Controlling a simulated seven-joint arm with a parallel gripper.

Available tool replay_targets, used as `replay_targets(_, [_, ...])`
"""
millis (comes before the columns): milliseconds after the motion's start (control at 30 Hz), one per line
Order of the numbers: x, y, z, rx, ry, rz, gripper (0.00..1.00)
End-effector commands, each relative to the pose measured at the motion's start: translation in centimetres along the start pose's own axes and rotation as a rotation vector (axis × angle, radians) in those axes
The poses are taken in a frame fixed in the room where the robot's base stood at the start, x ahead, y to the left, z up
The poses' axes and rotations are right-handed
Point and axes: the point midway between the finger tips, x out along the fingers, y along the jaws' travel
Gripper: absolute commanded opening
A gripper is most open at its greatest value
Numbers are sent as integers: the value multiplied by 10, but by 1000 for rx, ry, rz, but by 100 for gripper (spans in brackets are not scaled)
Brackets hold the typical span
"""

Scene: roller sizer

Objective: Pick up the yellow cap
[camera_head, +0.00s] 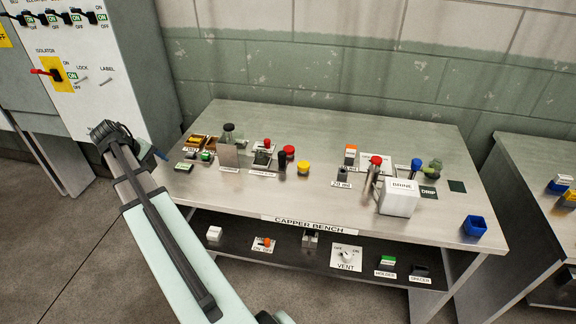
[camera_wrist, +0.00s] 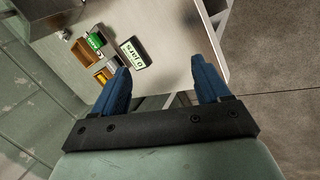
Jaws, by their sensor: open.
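The yellow cap (camera_head: 303,168) sits on the top of the capper bench (camera_head: 330,215), near its middle, just right of a black and red-topped pair of items. It does not show in the wrist view. My gripper shows in the wrist view (camera_wrist: 160,92) with its two blue fingers wide apart and nothing between them. In the head view my arm reaches up at the left, and the gripper, mostly hidden behind it, is off the bench's left edge, well left of the yellow cap.
A wooden tray (camera_head: 210,143), a green block (camera_head: 206,156) and a labelled block (camera_head: 184,166) are at the bench's left end. A red cap (camera_head: 289,151) stands close by the yellow cap. A white box (camera_head: 398,199) and a blue bin (camera_head: 474,226) stand right. Bench space in front is clear.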

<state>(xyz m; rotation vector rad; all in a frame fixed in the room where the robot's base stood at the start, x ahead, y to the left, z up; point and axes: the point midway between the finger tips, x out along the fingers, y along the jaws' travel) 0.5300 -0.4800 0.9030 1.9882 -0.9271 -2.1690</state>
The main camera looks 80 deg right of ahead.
Motion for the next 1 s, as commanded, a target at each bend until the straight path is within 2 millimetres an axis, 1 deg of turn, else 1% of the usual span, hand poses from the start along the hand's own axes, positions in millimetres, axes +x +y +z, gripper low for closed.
replay_targets(33, [-8,33,-4,7,0,19,75])
replay_targets(67, [-12,50,-3,5,-1,31,75])
replay_targets(100, [-18,73,-2,3,-4,45,75])
replay_targets(167, [-28,107,2,2,-10,69,75])
replay_targets(200, [-35,131,5,2,-14,84,75])
replay_targets(267, [-45,165,12,0,-23,107,75])
replay_targets(300, [-52,188,18,0,-30,122,75])
replay_targets(367, [-62,222,30,4,-44,139,75])
replay_targets(400, [-66,242,39,9,-54,146,75])
replay_targets(467, [-67,266,55,26,-69,143,75])
replay_targets(500, [-64,278,66,42,-78,133,75])
replay_targets(567, [-55,290,84,74,-93,108,75])
replay_targets(633, [-41,300,104,121,-106,68,75])
replay_targets(800, [-6,317,154,245,-135,-37,75])
replay_targets(967, [22,330,202,364,-158,-134,75])
replay_targets(1000, [28,332,214,394,-163,-158,75])
